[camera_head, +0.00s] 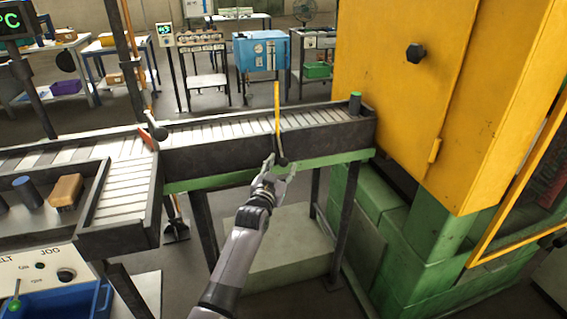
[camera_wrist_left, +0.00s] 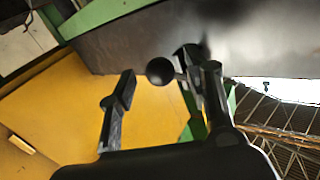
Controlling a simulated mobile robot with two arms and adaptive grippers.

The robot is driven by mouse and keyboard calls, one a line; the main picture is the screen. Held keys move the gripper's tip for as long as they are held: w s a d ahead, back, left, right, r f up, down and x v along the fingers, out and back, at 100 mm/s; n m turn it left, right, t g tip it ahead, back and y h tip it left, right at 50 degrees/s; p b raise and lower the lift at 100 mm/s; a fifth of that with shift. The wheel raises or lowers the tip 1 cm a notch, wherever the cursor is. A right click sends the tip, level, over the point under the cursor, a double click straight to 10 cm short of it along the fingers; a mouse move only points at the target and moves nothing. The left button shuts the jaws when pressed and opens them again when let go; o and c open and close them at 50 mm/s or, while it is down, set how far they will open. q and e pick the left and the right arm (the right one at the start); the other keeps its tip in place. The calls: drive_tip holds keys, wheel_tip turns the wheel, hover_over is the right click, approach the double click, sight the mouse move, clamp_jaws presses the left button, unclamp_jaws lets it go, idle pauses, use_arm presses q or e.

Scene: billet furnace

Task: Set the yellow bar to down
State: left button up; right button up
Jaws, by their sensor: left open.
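The yellow bar (camera_head: 277,107) stands upright on the near side of the roller conveyor, above the conveyor's side wall. Its lower end meets a dark fitting at the wall. My left gripper (camera_head: 280,167) is open just below the bar's lower end, in front of the conveyor's side. In the left wrist view, a black ball knob (camera_wrist_left: 160,71) shows between the two spread fingers of the left gripper (camera_wrist_left: 168,82). Whether either finger touches the knob I cannot tell. The yellow bar itself is not clear in the wrist view. My right gripper is not in view.
The conveyor (camera_head: 215,160) has a dark side wall and a green rail underneath. A yellow cabinet (camera_head: 400,90) on green blocks stands to the right. A dark cylinder with a green top (camera_head: 355,103) stands at the conveyor's right end. A brown block (camera_head: 66,190) lies at left.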

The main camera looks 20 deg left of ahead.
use_arm(q)
drive_tip(key=shift+w, duration=1.25)
drive_tip(key=shift+c, duration=0.5)
clamp_jaws()
